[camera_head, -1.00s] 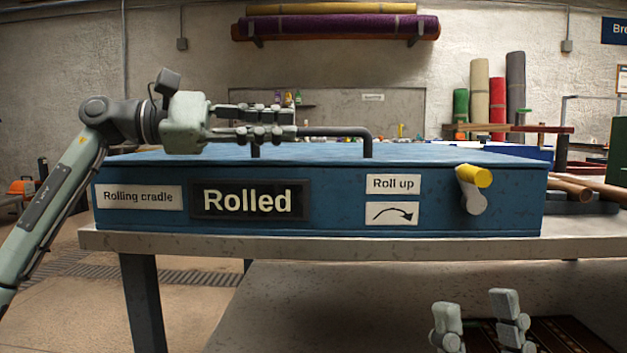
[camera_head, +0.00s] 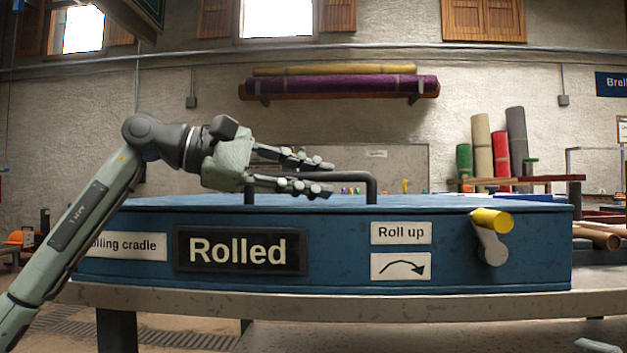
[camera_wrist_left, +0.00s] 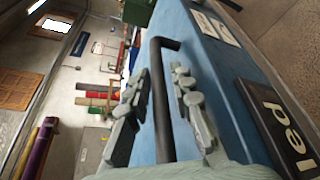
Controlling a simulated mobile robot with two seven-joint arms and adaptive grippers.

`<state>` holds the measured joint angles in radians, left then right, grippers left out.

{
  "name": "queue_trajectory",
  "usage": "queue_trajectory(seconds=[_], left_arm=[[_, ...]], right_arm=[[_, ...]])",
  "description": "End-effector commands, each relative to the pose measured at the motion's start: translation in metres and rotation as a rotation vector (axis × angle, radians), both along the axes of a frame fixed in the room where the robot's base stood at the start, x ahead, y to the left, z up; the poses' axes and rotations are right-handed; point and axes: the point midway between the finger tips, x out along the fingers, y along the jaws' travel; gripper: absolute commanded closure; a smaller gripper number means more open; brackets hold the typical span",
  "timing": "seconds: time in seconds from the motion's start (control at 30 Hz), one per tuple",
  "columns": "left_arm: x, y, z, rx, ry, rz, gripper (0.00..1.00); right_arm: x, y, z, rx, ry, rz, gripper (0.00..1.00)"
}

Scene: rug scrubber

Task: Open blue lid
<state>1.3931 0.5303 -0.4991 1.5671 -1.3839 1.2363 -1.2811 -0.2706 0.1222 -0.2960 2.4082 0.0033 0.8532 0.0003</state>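The blue lid (camera_head: 430,200) is the flat top of a blue box (camera_head: 340,220) and lies closed. A dark bar handle (camera_head: 355,175) stands on it, and also shows in the left wrist view (camera_wrist_left: 163,125). My left gripper (camera_head: 327,178) is at the handle's left part, fingers pointing right. In the left wrist view, the bar runs between the two spread fingers (camera_wrist_left: 163,88), with gaps beside it. Part of the bar is hidden behind the fingers in the head view. A pale piece at the bottom right edge may be my right gripper (camera_head: 597,346); its fingers cannot be judged.
A crank with a yellow knob (camera_head: 491,221) sticks out of the box front at right. The box stands on a grey table (camera_head: 330,301). Rolled rugs (camera_head: 482,145) stand behind at right, and more lie on a wall rack (camera_head: 340,84).

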Motion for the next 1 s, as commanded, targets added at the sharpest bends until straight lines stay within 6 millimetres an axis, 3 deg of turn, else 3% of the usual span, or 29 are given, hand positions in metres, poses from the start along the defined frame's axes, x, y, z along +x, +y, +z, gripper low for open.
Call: queue_trajectory(seconds=[0.23, 0.4, 1.0], left_arm=[[0.0003, -0.0008, 0.0000, 0.000, 0.000, 0.000, 0.79], [0.0003, -0.0006, -0.0001, 0.000, 0.001, 0.000, 1.00], [0.0006, -0.0004, 0.0044, -0.001, 0.007, 0.000, 1.00]], right_arm=[[0.0000, 0.0000, 0.0003, -0.001, 0.000, 0.000, 0.59], [0.0000, 0.0000, 0.0003, -0.001, 0.000, 0.000, 0.59], [-0.0013, -0.0004, 0.0049, 0.002, -0.005, 0.000, 0.59]])
